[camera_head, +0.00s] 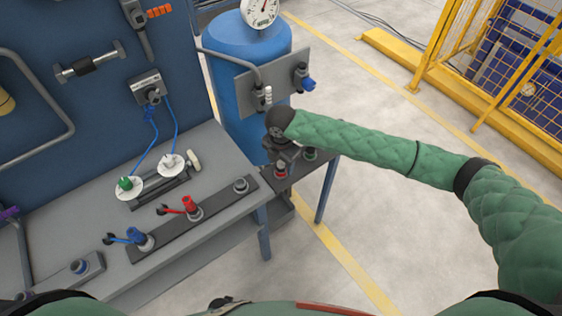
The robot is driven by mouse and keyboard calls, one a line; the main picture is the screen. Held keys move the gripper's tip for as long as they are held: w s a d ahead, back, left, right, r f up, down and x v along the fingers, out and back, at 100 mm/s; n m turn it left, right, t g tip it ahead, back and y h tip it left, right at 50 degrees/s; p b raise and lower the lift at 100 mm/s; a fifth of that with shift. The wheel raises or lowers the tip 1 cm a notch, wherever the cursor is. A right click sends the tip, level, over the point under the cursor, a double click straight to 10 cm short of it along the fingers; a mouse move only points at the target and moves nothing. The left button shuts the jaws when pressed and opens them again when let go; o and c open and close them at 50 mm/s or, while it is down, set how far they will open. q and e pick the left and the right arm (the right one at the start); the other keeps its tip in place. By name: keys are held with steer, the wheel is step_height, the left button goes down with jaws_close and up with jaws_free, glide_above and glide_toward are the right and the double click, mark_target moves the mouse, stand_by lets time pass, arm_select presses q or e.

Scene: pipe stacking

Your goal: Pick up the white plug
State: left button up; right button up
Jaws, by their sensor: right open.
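A white plug-like piece (169,161) stands on a round white disc on the grey workbench, joined by a blue cable to a box on the wall panel. Another small white piece (268,96) sits on the grey plate in front of the blue tank. I cannot tell for certain which one is the white plug. My right gripper (287,163) is open and reaches down over the small side bench, close to a red-topped fitting (281,171). It is small and dark in the picture, and I see nothing held in it. My left gripper is not in view.
The workbench (225,152) bears a green plug (125,184), a red valve (190,205) and a blue valve (136,236). The blue tank (233,108) stands behind my right gripper. A yellow fence (455,90) is at the right. Open floor lies right of the benches.

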steer(key=shift+c, duration=0.5)
steer(key=c, duration=1.1)
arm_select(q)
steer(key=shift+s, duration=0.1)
arm_select(e)
jaws_close()
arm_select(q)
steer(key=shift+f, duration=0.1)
arm_select(e)
steer(key=shift+r, duration=0.2)
steer(key=r+b, duration=0.1)
steer(key=r, duration=0.1)
steer(key=r+b, duration=0.1)
steer(key=shift+s+d+r+b, duration=0.15)
steer(key=shift+d+r+b, duration=0.2)
steer(key=shift+r, duration=0.05)
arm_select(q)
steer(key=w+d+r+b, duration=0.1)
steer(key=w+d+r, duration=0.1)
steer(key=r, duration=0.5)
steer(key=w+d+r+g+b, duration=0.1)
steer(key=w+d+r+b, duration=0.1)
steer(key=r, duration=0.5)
arm_select(e)
steer(key=s+d+r, duration=0.6)
steer(key=s+d, duration=0.1)
steer(key=d, duration=0.1)
steer(key=shift+d+r, duration=0.3)
steer(key=shift+r, duration=0.1)
